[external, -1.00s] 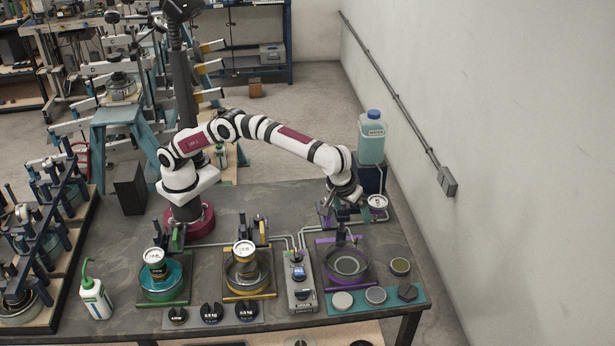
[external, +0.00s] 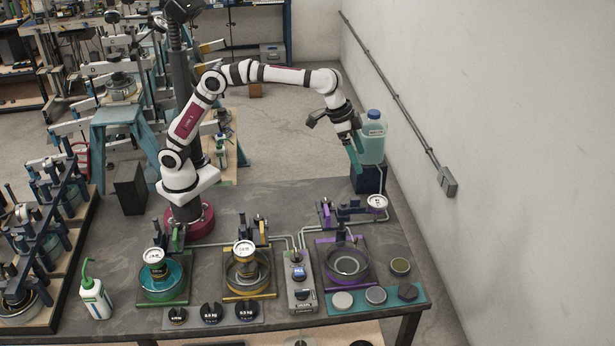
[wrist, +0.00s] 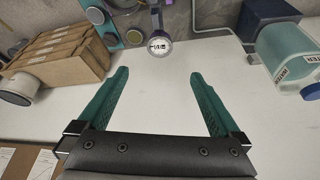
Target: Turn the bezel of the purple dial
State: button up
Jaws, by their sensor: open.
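A round dial (external: 377,203) with a white face and dark markings stands at the right end of the purple lever bracket (external: 345,212) in the external view. A white-faced dial (wrist: 160,45) also shows in the wrist view, ahead of and between the fingertips, apart from them. Its bezel looks greyish, and I cannot tell how it is turned. My gripper (external: 354,160) has teal fingers and is raised above and behind the dial in the external view. In the wrist view my gripper (wrist: 159,73) is spread wide and empty.
A jug of pale teal liquid (external: 373,140) stands on a dark blue block (external: 368,178) close beside my gripper. A purple-framed dish (external: 345,265) is in front of the bracket. Teal (external: 163,275) and yellow (external: 246,272) stations stand to its left. A wall runs along the right.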

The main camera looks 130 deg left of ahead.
aim_at(377, 202)
jog(key=x, duration=1.4)
jog(key=shift+f, duration=0.3)
jog(key=c, duration=1.3)
jog(key=n, duration=0.2)
jog(key=n+g+y, duration=0.1)
jog(key=n, duration=0.2)
jog(key=shift+w+d+n+g+y, duration=0.3)
jog(key=shift+n+y, duration=0.1)
jog(key=n, duration=0.2)
jog(key=n+g, duration=0.1)
jog(key=n, duration=0.1)
jog(key=n+g, duration=0.1)
jog(key=n, duration=0.1)
jog(key=shift+w+d+y, duration=0.1)
jog(key=shift+w+y, duration=0.2)
jog(key=shift+w, duration=0.05)
jog(key=shift+n+g, duration=0.3)
jog(key=shift+n, duration=0.1)
